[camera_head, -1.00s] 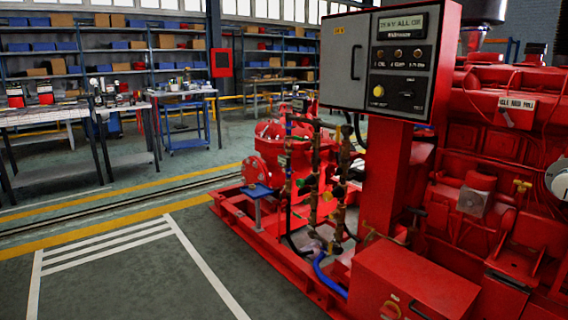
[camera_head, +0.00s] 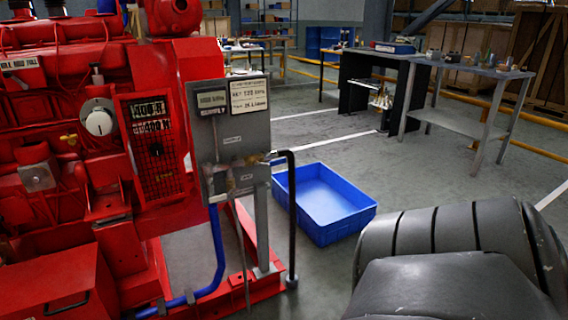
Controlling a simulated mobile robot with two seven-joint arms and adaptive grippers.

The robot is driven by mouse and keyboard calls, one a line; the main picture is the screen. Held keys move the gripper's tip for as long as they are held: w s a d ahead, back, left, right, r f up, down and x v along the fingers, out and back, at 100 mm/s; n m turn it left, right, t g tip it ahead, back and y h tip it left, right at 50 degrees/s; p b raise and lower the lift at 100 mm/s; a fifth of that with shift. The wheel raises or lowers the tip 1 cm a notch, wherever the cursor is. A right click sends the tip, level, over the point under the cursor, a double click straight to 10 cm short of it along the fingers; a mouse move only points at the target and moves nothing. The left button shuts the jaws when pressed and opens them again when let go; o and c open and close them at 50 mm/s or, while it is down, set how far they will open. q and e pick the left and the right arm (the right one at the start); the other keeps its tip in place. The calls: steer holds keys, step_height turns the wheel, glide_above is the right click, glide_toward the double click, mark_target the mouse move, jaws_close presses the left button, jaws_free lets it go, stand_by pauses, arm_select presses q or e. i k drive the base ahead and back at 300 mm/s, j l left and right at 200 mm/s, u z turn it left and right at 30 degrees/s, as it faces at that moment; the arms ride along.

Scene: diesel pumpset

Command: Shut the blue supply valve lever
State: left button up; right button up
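A grey panel (camera_head: 235,150) stands on a grey post at the right end of the red pumpset, with white label plates and the word "SUPPLY" near its top. A blue pipe (camera_head: 218,248) rises from the base to the panel's lower left edge. Small brownish fittings (camera_head: 238,182) show low on the panel, but they are too small and blurred to read. I cannot make out a blue lever or its position. A dark bent pipe (camera_head: 292,215) runs down at the panel's right. Neither gripper is in view.
My dark arm link fills the lower right corner. A blue bin (camera_head: 367,218) lies on the floor right of the panel. The red pumpset (camera_head: 70,200) fills the left. Workbenches (camera_head: 470,68) stand behind. Open floor (camera_head: 345,165) lies between bin and benches.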

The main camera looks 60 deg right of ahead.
mark_target(271, 163)
steer(key=z, duration=1.65)
